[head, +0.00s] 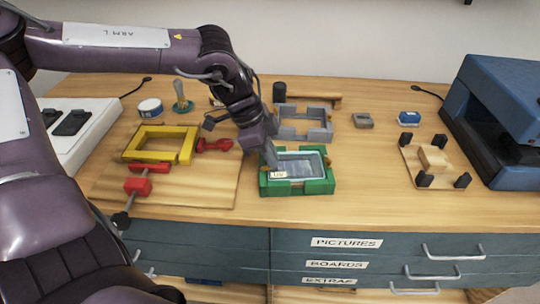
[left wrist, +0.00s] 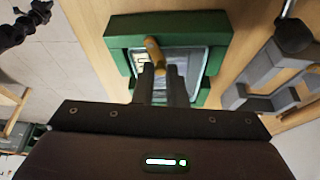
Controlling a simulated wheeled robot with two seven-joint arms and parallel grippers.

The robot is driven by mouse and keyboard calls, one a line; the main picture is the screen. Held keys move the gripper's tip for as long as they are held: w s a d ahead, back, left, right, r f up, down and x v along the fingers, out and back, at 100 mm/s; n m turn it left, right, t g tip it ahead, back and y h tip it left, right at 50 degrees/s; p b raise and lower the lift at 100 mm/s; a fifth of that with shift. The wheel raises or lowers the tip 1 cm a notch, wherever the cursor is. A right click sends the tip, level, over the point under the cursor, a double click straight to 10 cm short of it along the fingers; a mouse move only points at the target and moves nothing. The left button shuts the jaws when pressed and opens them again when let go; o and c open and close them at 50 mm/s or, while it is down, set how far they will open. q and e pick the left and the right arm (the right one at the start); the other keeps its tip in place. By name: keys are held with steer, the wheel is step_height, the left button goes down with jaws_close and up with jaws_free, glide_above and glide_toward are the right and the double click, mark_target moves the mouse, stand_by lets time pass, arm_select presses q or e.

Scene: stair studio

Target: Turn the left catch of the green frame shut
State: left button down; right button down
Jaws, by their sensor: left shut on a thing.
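The green frame (head: 318,187) lies on the wooden bench top near its front edge, with a glazed picture panel (head: 305,167) inside. It also shows in the left wrist view (left wrist: 185,23). There a brass-coloured catch (left wrist: 153,48) stands out at the inner edge of one bar, slightly tilted, its lower part between my fingers. My left gripper (head: 270,160) reaches down to the left side of the green frame and is shut on this catch; its fingers also show in the left wrist view (left wrist: 160,82). The catch is hidden behind the gripper in the head view. My right gripper is not in view.
A yellow frame (head: 187,145) with red clamps (head: 138,186) lies on a board to the left. A grey frame (head: 318,126) stands just behind the green one. A board with black corner blocks (head: 424,180) and a blue machine (head: 500,130) are at right.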

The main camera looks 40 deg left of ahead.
mark_target(260, 165)
arm_select(q)
steer(key=shift+d+f+m+g+b, duration=0.1)
steer(key=shift+f+m+g+b, duration=0.2)
steer(key=shift+m, duration=0.4)
steer(key=shift+s+d+r+m+g+b, duration=0.1)
steer(key=shift+m+g+b, duration=0.05)
steer(key=shift+m, duration=0.3)
steer(key=shift+s+d+r+m+g+b, duration=0.1)
steer(key=shift+m+g+b, duration=0.05)
steer(key=shift+m, duration=0.3)
steer(key=shift+r+h, duration=0.1)
steer(key=shift+h, duration=0.2)
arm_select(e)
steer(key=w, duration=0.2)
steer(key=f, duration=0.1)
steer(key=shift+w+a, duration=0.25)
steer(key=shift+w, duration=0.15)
arm_select(q)
steer(key=c, duration=1.5)
jaws_free()
steer(key=v, duration=0.7)
steer(key=shift+a+r, duration=0.15)
steer(key=shift+r, duration=0.2)
